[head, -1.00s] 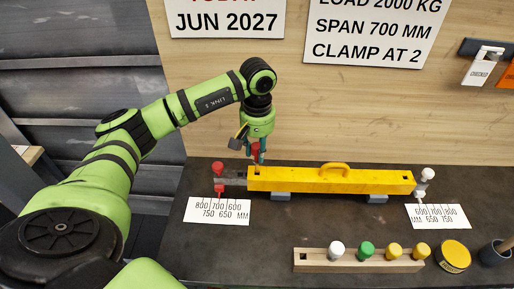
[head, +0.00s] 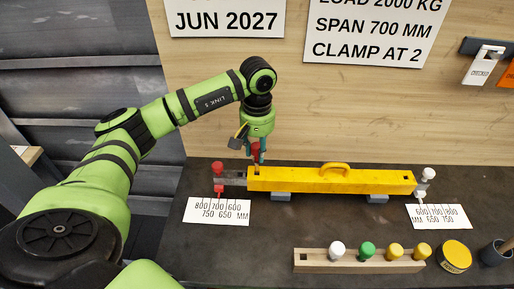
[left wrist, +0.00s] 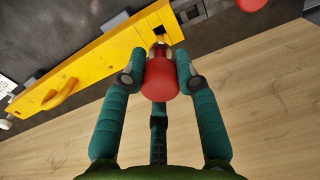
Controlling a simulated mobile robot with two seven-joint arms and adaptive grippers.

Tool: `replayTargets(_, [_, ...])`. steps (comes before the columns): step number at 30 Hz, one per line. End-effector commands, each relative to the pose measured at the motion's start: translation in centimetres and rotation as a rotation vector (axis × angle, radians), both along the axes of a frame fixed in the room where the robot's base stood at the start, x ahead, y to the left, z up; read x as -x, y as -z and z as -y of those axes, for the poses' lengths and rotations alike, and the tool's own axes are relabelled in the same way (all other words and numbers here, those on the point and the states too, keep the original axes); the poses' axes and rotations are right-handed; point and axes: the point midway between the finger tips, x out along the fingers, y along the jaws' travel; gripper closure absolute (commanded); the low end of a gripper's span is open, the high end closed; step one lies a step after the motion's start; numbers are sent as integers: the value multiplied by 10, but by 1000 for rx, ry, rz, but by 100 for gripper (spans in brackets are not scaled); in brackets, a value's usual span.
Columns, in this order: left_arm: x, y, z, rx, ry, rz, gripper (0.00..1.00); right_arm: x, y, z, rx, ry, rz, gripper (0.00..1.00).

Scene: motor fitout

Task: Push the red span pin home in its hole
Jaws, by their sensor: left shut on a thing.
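My left gripper (head: 256,152) is above the left end of the yellow beam (head: 330,181). It is shut on the red span pin (left wrist: 160,80), whose round head sits between the two teal fingers in the left wrist view. The pin's lower end points at the beam's top face beside a dark square opening (left wrist: 157,21). Whether the tip is in a hole or just above it, I cannot tell. My right gripper is not in view.
A second red knob (head: 217,168) stands at the beam's left end, close to my gripper. A white knob (head: 428,174) is at the right end. A wooden rack (head: 345,265) with white, green and yellow knobs and a yellow tin (head: 454,256) lie in front. The wall is close behind.

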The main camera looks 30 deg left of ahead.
Motion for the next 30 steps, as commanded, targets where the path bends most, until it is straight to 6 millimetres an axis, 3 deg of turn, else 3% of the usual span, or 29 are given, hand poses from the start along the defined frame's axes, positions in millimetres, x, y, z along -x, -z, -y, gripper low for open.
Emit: replayTargets(30, [0, 0, 0, 0, 0, 1, 100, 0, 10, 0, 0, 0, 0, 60])
